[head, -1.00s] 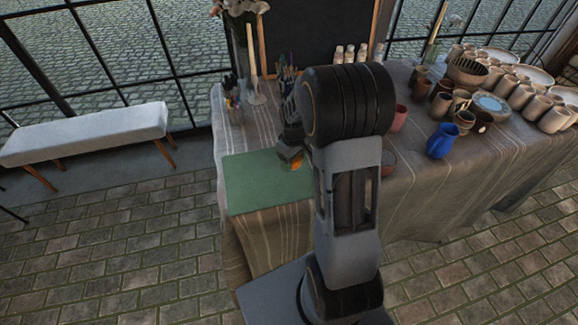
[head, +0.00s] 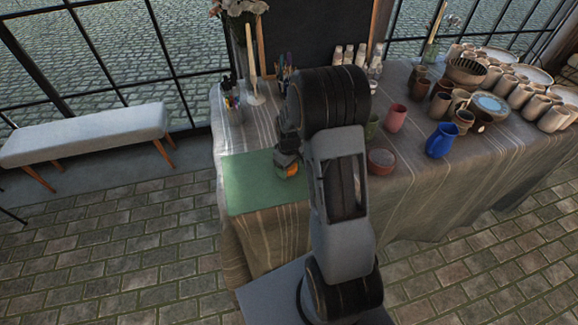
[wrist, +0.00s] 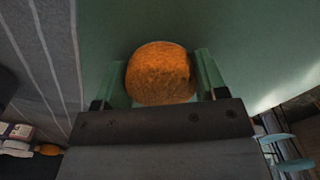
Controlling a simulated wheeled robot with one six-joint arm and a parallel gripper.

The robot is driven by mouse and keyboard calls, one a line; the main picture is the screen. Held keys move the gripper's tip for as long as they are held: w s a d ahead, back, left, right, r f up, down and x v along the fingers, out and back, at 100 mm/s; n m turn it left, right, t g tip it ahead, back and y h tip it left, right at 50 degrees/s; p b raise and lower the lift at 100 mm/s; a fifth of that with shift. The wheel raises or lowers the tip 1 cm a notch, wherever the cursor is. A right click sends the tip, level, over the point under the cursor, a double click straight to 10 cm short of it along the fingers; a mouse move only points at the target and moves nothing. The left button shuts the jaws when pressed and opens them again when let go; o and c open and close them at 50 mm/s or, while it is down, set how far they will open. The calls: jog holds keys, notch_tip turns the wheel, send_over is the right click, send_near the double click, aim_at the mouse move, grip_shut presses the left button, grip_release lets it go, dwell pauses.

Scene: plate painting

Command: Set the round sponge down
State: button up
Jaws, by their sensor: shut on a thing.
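The round sponge (wrist: 160,73) is orange and sits between the two fingers of my gripper (wrist: 160,82) in the wrist view. My gripper is shut on it. In the head view the sponge (head: 289,171) shows as a small orange patch below my gripper (head: 286,160), at the right part of the green mat (head: 250,190). The green mat (wrist: 240,30) fills much of the wrist view behind the sponge. I cannot tell whether the sponge touches the mat. My arm hides the mat's right side in the head view.
A reddish bowl (head: 381,161) stands right of my arm, with a pink cup (head: 396,118) and a blue jug (head: 441,140) farther right. A candlestick (head: 254,85) and a brush holder (head: 232,108) stand behind the mat. The mat's left part is clear.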

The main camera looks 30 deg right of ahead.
jog(key=o, duration=0.8)
jog(key=shift+f, duration=0.1)
jog(key=shift+o, duration=0.2)
notch_tip(320, 180, up, 12)
jog(key=s+a+r+m+t, duration=0.1)
jog(key=s+a+r+m, duration=0.1)
jog(key=s+a, duration=0.3)
jog(key=s+a+r+m+t, duration=0.2)
jog(key=s+a+r, duration=0.2)
jog(key=s, duration=0.7)
jog(key=shift+a+r+p, duration=0.4)
jog(key=shift+r+p, duration=0.05)
jog(key=shift+r, duration=0.25)
jog(key=shift+w+r, duration=0.1)
jog(key=shift+t, duration=0.3)
notch_tip(320, 180, up, 6)
jog(key=p, duration=0.5)
jog(key=shift+f, duration=0.2)
